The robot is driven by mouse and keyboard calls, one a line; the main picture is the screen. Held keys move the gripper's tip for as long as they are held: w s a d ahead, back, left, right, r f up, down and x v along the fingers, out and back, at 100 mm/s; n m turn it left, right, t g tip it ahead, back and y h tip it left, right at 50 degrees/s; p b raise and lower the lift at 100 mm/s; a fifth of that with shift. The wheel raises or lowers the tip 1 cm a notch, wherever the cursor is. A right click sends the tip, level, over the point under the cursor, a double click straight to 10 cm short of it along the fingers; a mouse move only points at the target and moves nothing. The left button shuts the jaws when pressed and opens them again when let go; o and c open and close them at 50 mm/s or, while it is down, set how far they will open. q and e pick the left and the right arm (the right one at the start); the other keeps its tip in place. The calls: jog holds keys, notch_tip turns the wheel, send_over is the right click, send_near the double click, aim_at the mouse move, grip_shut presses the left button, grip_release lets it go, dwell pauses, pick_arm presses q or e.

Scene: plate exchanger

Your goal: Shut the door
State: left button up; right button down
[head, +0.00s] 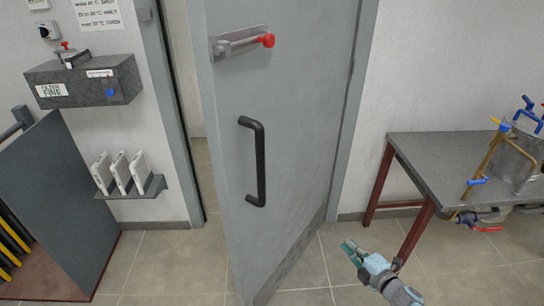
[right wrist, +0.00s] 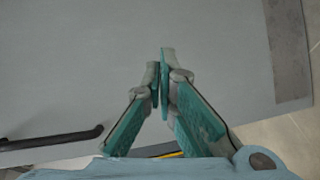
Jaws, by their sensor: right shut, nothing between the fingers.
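The grey door (head: 290,130) stands ajar, its left edge swung out from the frame with a gap showing behind it. It has a black bar handle (head: 260,160) and a bolt with a red knob (head: 267,40) near the top. My right gripper (head: 348,246) is shut and empty, to the right of the door's lower part, over the floor. In the right wrist view its fingertips (right wrist: 160,56) point at the grey door face (right wrist: 80,60), with the black handle (right wrist: 55,140) at lower left. Contact cannot be told. My left gripper is out of view.
A table (head: 430,150) with pipes and a vessel (head: 510,155) stands at right. At left are a grey filter box (head: 85,82), a small shelf (head: 140,190) with white plates and a dark grey panel (head: 55,200). Tiled floor (head: 180,265) lies clear before the door.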

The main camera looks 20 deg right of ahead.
jog(key=w+a+r+n+t+y, duration=0.1)
jog(key=w+r+n+y, duration=0.1)
jog(key=r+n, duration=0.4)
jog(key=w+a+r+n+t+y, duration=0.1)
jog(key=w+r+n+y, duration=0.2)
jog(key=r, duration=0.5)
jog(key=s+a+r+n+g+y+p, duration=0.1)
jog(key=a+r+n+g+y, duration=0.25)
jog(key=r+n, duration=0.5)
jog(key=s+a+r+n+g+y, duration=0.15)
jog(key=a+r+n+y, duration=0.25)
jog(key=r+n, duration=0.4)
jog(key=w+a+f+n+p, duration=0.1)
jog(key=w+a+p, duration=0.2)
jog(key=w+a, duration=0.6)
jog(key=shift+w+a+f+p, duration=0.2)
jog(key=shift+a+p, duration=0.15)
jog(key=shift+a, duration=0.45)
